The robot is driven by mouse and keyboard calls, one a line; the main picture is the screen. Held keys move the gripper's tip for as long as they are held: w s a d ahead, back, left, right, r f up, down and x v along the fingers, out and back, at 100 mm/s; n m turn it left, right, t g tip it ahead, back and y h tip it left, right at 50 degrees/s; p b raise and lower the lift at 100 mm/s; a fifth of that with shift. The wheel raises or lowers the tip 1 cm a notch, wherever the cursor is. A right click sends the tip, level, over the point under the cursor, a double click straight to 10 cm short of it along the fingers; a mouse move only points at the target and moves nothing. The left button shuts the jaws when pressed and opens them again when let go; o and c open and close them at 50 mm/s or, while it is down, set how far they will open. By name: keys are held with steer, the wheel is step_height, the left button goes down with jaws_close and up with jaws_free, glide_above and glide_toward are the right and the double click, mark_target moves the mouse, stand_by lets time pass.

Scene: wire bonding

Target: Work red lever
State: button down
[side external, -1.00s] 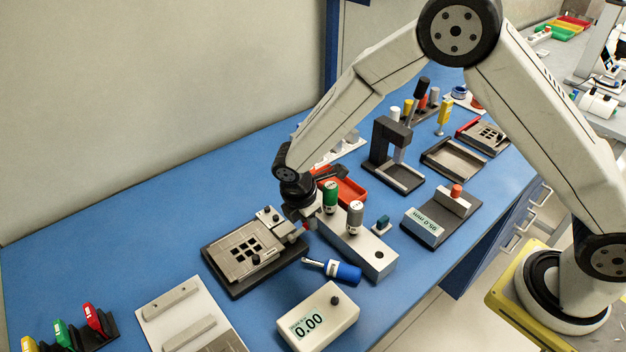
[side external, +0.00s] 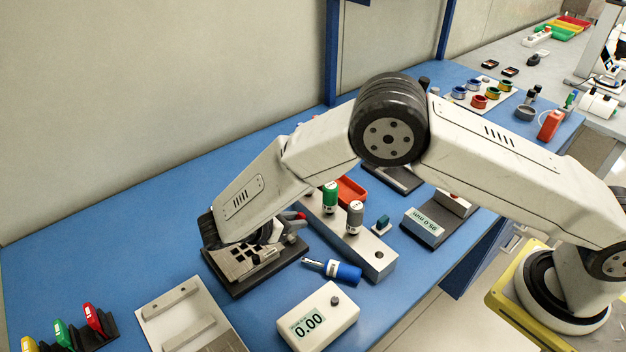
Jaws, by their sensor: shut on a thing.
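The fixture is a dark base (side external: 236,289) with a grey plate of square windows (side external: 246,262) on top, left of the middle of the bench. The red lever (side external: 300,216) shows only as a small red end at the fixture's far right corner. My gripper (side external: 289,222) is low over that corner, shut on the red lever. My forearm and wrist come down from the upper right and hide the far part of the plate, most of the lever and most of the jaws.
Close right stands a metal block (side external: 368,250) with green (side external: 330,197) and grey (side external: 355,216) cylinders. A blue-handled tool (side external: 333,270) and a meter reading 0.00 (side external: 318,317) lie in front. A pale plate (side external: 186,318) is front left. The bench at far left is clear.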

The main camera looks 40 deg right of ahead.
steer(key=shift+a+h, duration=0.35)
steer(key=shift+h, duration=0.35)
steer(key=shift+a+h, duration=0.3)
steer(key=shift+h, duration=0.4)
steer(key=c, duration=0.5)
jaws_free()
steer(key=shift+a, duration=0.2)
steer(key=shift+v, duration=3.7)
steer(key=shift+r, duration=0.1)
